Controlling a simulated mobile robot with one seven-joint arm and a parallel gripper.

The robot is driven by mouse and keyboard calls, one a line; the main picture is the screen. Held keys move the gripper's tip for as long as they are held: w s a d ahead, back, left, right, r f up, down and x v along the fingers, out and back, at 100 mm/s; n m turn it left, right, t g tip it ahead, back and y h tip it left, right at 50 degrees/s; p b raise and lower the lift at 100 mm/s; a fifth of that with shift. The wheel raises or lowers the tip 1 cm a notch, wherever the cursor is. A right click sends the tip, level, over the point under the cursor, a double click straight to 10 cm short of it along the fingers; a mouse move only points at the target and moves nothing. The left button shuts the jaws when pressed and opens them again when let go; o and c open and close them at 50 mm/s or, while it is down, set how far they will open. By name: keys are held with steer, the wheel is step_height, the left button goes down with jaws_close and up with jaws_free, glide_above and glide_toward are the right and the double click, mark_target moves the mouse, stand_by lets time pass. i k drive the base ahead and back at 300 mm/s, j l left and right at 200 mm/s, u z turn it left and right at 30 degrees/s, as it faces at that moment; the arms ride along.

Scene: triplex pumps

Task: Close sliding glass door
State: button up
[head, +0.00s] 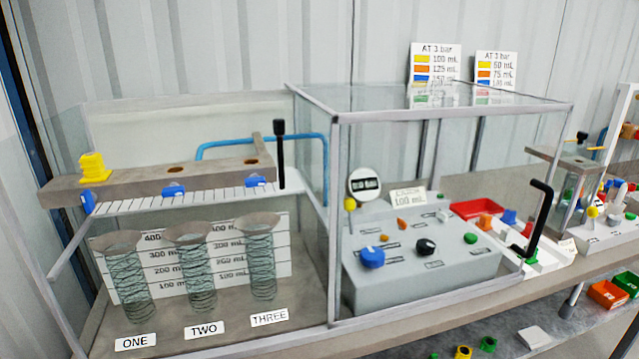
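A clear glass case with pale metal edges stands on the bench. Its right section has a glass front panel (440,160), which looks like the sliding glass door, with a black bent handle (540,215) near its right edge. The panel stands in front of a grey control box (430,270). In the left section, three coiled clear tubes (195,270) labelled ONE, TWO and THREE stand with no glass clearly visible in front. A black upright bar (280,155) rises near the middle of the case. My gripper is not in view.
A grey beam (130,188) with a yellow block (94,167) crosses the left section. A red tray (475,209) and small coloured parts lie at right. Orange and green bins (607,293) sit lower right. Two label cards (435,65) stand behind the case.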

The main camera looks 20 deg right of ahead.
mark_target(337, 118)
steer(key=k+l+z, duration=0.15)
steer(key=l+z, duration=0.15)
steer(key=k+l+z, duration=0.1)
steer(key=l+z, duration=0.15)
steer(key=i+l+z, duration=0.2)
